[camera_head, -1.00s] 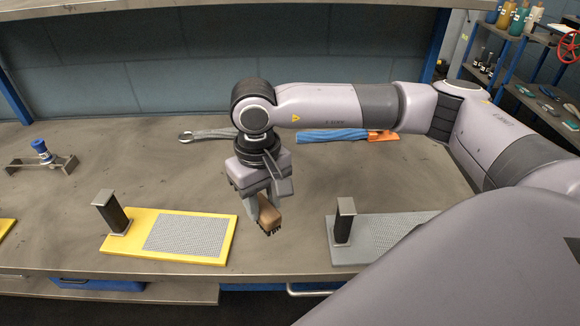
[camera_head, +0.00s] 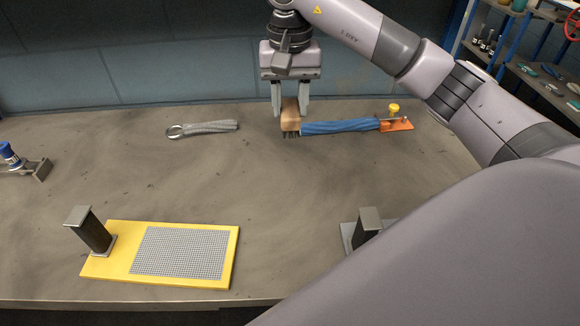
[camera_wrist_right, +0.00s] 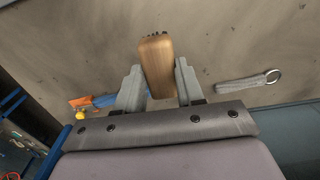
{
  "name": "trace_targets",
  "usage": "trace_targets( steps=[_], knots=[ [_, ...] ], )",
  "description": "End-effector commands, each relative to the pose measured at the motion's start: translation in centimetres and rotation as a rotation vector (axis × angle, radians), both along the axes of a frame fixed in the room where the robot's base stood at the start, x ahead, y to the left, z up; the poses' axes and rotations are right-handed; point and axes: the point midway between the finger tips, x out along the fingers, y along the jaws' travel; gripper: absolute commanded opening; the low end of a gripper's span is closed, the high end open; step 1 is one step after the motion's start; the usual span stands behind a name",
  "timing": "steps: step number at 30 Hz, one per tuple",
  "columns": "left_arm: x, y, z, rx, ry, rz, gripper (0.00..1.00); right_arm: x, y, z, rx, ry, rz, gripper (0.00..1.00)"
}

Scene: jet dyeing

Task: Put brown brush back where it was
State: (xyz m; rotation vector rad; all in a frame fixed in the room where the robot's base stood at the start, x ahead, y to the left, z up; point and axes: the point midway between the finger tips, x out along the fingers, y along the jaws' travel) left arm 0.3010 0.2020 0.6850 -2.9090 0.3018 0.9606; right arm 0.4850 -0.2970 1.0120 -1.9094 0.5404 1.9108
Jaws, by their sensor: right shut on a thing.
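The brown brush (camera_head: 290,113) has a wooden block and dark bristles pointing down. My right gripper (camera_head: 290,108) is shut on it at the back of the table, near the left end of a blue rolled cloth (camera_head: 338,126). In the right wrist view the brush (camera_wrist_right: 157,62) sits between the two grey fingers (camera_wrist_right: 158,90). In the head view the bristles are close to the table top; I cannot tell whether they touch it. My left gripper is not in view.
An orange holder (camera_head: 396,125) with a yellow knob is at the blue cloth's right end. A grey strap with a ring (camera_head: 208,128) lies to the left. A yellow board (camera_head: 115,262) with a mesh panel and post is in front. The middle table is clear.

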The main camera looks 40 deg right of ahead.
Motion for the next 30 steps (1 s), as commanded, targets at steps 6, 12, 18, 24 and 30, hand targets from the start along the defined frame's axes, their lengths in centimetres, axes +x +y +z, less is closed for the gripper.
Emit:
trace_targets(
  steps=[6,12,18,24,30],
  knots=[
    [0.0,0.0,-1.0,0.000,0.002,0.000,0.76,-0.1,0.1,-4.9,0.003,0.004,0.002,0.04],
    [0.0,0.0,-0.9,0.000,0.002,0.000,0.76,-0.1,0.0,-9.0,0.000,0.002,0.001,0.04],
    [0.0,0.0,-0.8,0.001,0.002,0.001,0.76,0.0,0.0,-10.7,0.000,-0.001,0.002,0.04],
    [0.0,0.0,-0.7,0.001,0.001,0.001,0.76,-0.1,0.0,-13.0,0.001,0.003,0.002,0.04],
    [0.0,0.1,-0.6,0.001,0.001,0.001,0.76,0.0,0.0,-15.0,0.000,-0.002,0.002,0.04]
  ],
)
